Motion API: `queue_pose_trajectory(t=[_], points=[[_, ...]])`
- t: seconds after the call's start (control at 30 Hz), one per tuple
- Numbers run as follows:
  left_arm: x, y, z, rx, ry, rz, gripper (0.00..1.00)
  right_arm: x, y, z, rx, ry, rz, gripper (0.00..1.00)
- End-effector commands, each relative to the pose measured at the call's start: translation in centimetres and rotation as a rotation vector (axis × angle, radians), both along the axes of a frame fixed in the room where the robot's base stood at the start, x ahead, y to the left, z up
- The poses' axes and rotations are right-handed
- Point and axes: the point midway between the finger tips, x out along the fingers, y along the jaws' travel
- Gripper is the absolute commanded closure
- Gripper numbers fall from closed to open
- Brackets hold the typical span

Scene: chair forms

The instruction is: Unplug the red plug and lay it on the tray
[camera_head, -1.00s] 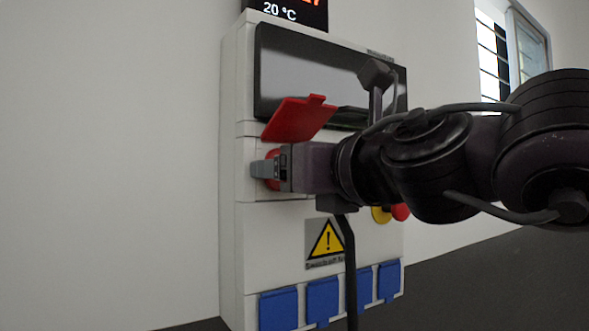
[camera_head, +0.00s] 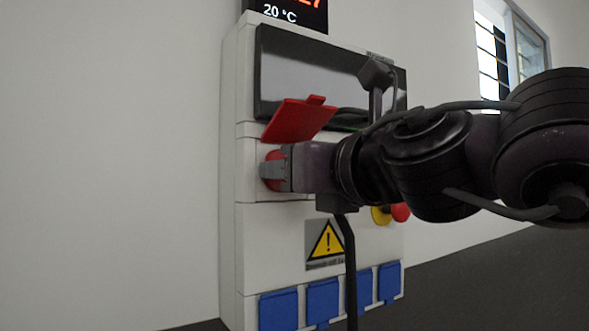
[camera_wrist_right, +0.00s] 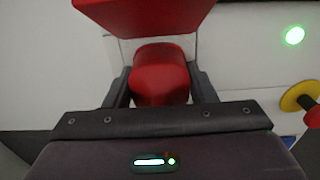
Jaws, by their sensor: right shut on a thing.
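The red plug (camera_wrist_right: 160,75) sits at the socket under the raised red flap (camera_head: 299,119) on the white wall box; I cannot tell whether it is still seated in the socket. In the head view only a bit of the red plug (camera_head: 275,157) shows behind my gripper finger. My right gripper (camera_wrist_right: 160,88) is shut on the plug, one finger on each side of it; it also shows in the head view (camera_head: 270,170). The tray is not in view. My left gripper is not in view.
The white box (camera_head: 285,235) has several blue socket covers (camera_head: 278,309) along its bottom and a warning sign (camera_head: 327,240). A red and yellow knob (camera_head: 399,212) is to the right of the gripper. A dark window panel (camera_head: 310,70) is above. The wall at left is bare.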

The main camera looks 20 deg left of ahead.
Motion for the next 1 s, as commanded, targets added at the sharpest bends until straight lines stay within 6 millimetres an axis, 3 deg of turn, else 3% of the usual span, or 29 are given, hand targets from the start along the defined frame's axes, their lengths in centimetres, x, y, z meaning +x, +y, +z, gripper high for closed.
queue_pose_trajectory(t=[0.1, 1.0], points=[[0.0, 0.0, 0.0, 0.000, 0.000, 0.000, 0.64, 0.0, 0.0, 0.1, 0.002, -0.001, 0.000, 0.86], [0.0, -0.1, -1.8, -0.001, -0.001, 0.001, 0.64, -2.0, -2.6, -0.1, 0.000, -0.001, 0.001, 0.86]])
